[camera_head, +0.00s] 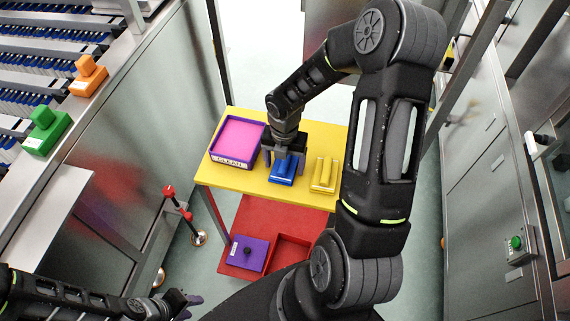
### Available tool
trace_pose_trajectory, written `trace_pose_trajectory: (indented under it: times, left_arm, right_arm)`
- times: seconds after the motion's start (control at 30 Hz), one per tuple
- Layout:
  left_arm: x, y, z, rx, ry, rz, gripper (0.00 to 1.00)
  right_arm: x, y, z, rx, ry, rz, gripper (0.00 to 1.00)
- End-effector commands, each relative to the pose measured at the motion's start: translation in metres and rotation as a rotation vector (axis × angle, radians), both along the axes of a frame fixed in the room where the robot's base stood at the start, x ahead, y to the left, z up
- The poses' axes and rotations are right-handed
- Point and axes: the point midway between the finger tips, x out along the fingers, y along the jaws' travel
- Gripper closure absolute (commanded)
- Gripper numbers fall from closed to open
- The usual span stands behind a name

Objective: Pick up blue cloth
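The blue cloth (282,172), a folded block, lies on the yellow table top (238,181), between a purple-rimmed pink tray and a yellow folded cloth. My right gripper (284,160) points down over its far part. Its two dark fingers are wide apart, one at each side of the cloth. Whether they touch the cloth I cannot tell. The gripper hides the cloth's far end. My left gripper (184,301) is low at the bottom left, far from the table top. Its fingers are too small and dark to tell their opening.
The pink tray (238,138) stands left of the blue cloth, the yellow cloth (323,174) close on its right. A red lower shelf (270,216) holds a purple box (247,252). A red-and-black post (177,203) stands left. Metal cabinets flank both sides.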

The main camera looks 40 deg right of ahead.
Motion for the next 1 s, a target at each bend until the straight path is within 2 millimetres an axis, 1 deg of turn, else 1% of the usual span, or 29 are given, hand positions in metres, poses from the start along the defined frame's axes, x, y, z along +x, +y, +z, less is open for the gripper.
trace_pose_trajectory:
  times: [0.03, 0.07, 0.6, 0.63, 0.87, 1.0]
  left_arm:
    - [0.0, 0.0, 0.0, 0.0, 0.0, 0.0, 0.64]
    - [0.0, 0.0, 0.0, 0.0, 0.0, 0.0, 0.64]
    - [0.0, 0.0, 0.0, 0.0, 0.0, 0.0, 0.64]
    - [0.0, 0.0, 0.0, 0.0, 0.0, 0.0, 0.64]
    - [0.0, 0.0, 0.0, 0.0, 0.0, 0.0, 0.64]
    - [0.0, 0.0, 0.0, 0.0, 0.0, 0.0, 0.64]
  right_arm:
    - [0.0, 0.0, 0.0, 0.0, 0.0, 0.0, 0.29]
    - [0.0, 0.0, 0.0, 0.0, 0.0, 0.0, 0.31]
    - [0.0, 0.0, 0.0, 0.0, 0.0, 0.0, 0.76]
    - [0.0, 0.0, 0.0, 0.0, 0.0, 0.0, 0.77]
    - [0.0, 0.0, 0.001, -0.001, -0.001, 0.0, 0.77]
    - [0.001, -0.001, 0.01, -0.001, -0.002, 0.001, 0.77]
